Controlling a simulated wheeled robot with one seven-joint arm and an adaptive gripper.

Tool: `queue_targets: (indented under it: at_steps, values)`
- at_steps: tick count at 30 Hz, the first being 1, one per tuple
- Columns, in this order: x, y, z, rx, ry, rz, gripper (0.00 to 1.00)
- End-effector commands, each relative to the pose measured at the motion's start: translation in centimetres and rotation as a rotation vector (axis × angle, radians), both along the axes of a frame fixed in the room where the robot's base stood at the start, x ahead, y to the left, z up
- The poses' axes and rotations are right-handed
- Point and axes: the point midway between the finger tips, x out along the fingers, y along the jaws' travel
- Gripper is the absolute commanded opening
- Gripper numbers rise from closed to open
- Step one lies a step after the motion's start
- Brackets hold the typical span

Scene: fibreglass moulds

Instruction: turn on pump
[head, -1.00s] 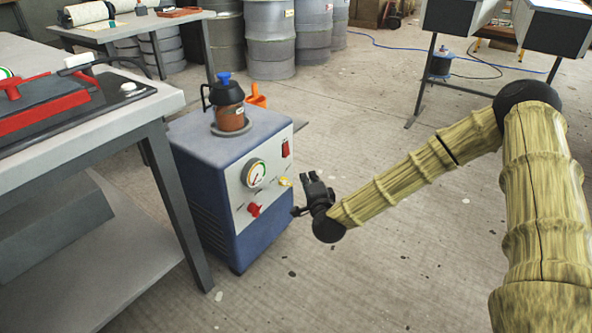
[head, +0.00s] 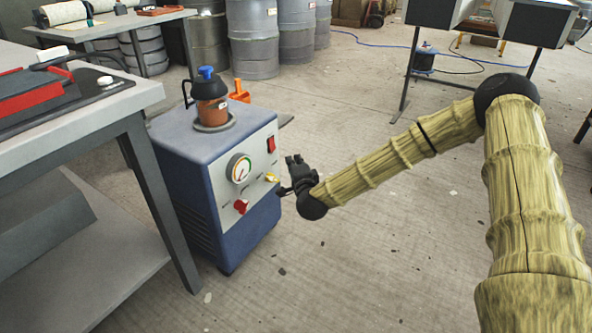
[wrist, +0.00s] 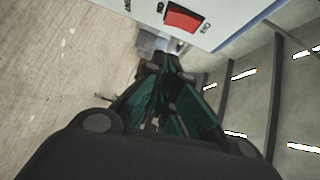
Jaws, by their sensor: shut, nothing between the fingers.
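The pump is a blue box (head: 195,190) with a white front panel, standing on the floor beside the workbench. Its panel carries a round gauge (head: 239,168), a red switch (head: 271,144) at upper right, a red knob (head: 241,206) and a yellow fitting (head: 271,178). A brown jar with a black top and blue cap (head: 211,100) stands on the pump. My gripper (head: 294,172) is shut and empty, just right of the panel near the yellow fitting and below the red switch. In the wrist view the red switch (wrist: 183,17) shows above my gripper (wrist: 158,68), apart from the fingers.
The grey workbench (head: 125,100) stands left of the pump with a red and black tool (head: 35,90) on it. Grey drums (head: 252,40) stand behind. A blue hose (head: 380,47) lies on the far floor. The floor right of the pump is clear.

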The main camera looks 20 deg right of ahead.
Motion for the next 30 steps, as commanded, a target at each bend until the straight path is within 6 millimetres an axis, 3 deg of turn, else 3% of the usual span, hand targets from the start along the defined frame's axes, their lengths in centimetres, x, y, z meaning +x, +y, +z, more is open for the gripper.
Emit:
queue_targets:
  at_steps: [8, 13, 21, 30]
  values:
    - [4.6, -0.5, -0.7, -0.001, -0.002, -0.001, 0.0]
    - [6.4, 0.8, -0.9, 0.001, -0.002, 0.001, 0.0]
    - [7.7, 1.8, -0.9, 0.0, -0.001, 0.0, 0.0]
    - [7.8, 1.8, -0.8, 0.0, 0.0, 0.0, 0.0]
